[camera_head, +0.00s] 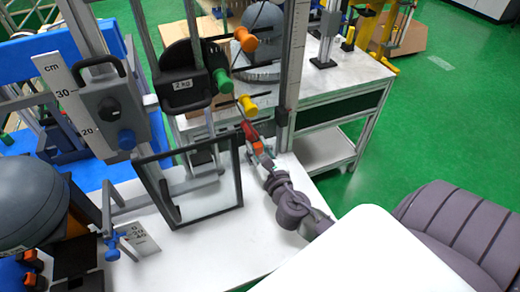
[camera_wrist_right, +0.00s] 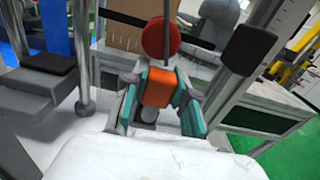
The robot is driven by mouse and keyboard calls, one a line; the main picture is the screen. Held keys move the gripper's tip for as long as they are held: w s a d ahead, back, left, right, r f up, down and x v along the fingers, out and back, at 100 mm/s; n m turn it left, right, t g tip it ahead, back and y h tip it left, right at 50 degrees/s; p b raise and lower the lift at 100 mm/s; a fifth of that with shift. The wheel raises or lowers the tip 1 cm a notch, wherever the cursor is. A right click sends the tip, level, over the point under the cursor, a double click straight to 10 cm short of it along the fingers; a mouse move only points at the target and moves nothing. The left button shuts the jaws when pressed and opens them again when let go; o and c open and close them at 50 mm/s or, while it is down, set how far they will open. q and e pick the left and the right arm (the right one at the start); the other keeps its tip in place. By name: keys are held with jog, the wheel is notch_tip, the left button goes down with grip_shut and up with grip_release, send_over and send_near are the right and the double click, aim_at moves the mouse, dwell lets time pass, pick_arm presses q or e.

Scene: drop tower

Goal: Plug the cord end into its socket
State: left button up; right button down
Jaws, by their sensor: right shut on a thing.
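My right gripper (camera_head: 260,150) reaches over the white table beside the tall ruled column. It is shut on a small orange block (camera_wrist_right: 159,88), which sits between its teal finger pads in the right wrist view. The block also shows in the head view (camera_head: 258,147). I cannot tell for sure whether it is the cord end, and no cord shows clearly. A round red piece (camera_wrist_right: 160,38) is just beyond the block in the wrist view, on or in front of a thin grey rod. I cannot make out the socket. My left gripper is not in view.
A dark-framed clear panel (camera_head: 207,213) stands left of my right gripper. The tall ruled column (camera_head: 293,60) rises close behind it. A 2 kg block (camera_head: 183,88) and a yellow knob (camera_head: 248,104) are nearby. The white tabletop (camera_head: 250,250) in front is mostly clear.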

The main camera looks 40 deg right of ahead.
aim_at(259, 157)
jog(key=shift+x, duration=1.6)
jog(key=shift+w+f, duration=0.15)
jog(key=shift+f+b, duration=1.05)
jog(key=shift+f, duration=0.45)
jog(key=c, duration=0.8)
grip_release()
jog(key=shift+r, duration=0.1)
jog(key=shift+c, duration=0.2)
jog(key=shift+b+v, duration=0.45)
jog(key=shift+v, duration=3.15)
